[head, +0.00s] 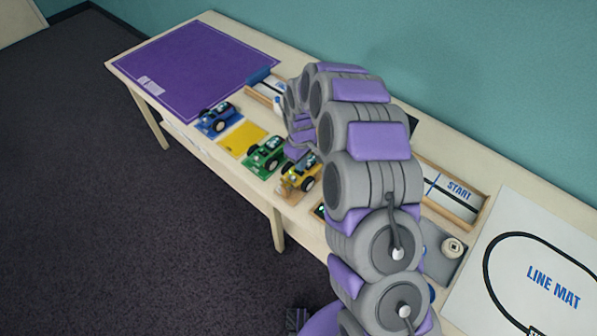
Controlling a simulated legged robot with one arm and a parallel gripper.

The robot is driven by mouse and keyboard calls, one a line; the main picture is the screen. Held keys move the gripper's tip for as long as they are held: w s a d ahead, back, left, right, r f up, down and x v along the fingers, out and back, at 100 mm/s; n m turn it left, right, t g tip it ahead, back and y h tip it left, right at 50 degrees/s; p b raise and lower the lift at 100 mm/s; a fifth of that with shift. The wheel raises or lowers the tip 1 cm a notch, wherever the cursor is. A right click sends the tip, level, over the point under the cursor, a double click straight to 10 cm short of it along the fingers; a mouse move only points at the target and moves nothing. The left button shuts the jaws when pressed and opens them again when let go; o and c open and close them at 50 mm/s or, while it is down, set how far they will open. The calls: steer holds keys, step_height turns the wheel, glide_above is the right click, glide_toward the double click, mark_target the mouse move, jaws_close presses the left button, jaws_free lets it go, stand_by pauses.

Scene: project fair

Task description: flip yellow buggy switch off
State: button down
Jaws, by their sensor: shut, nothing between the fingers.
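The yellow buggy (301,177) stands on a wooden-coloured pad near the front edge of the table, to the right of the green buggy. It has dark wheels; its switch is too small to make out. My arm curves over from the right and its end points down. My gripper (297,153) is shut and empty, just behind and above the yellow buggy in the picture. I cannot tell whether it touches the buggy. My arm hides the table just right of the buggy.
The green buggy (266,153) and blue buggy (217,119) stand to the left, with a bare yellow pad (242,138) between them. A purple mat (195,68) is clear at the far left. A START tray (455,196) and line mat (541,273) lie to the right.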

steer(key=shift+f, duration=0.85)
stand_by(0.9)
steer(key=shift+r, duration=0.15)
steer(key=shift+r+p, duration=1.4)
steer(key=shift+r, duration=1.95)
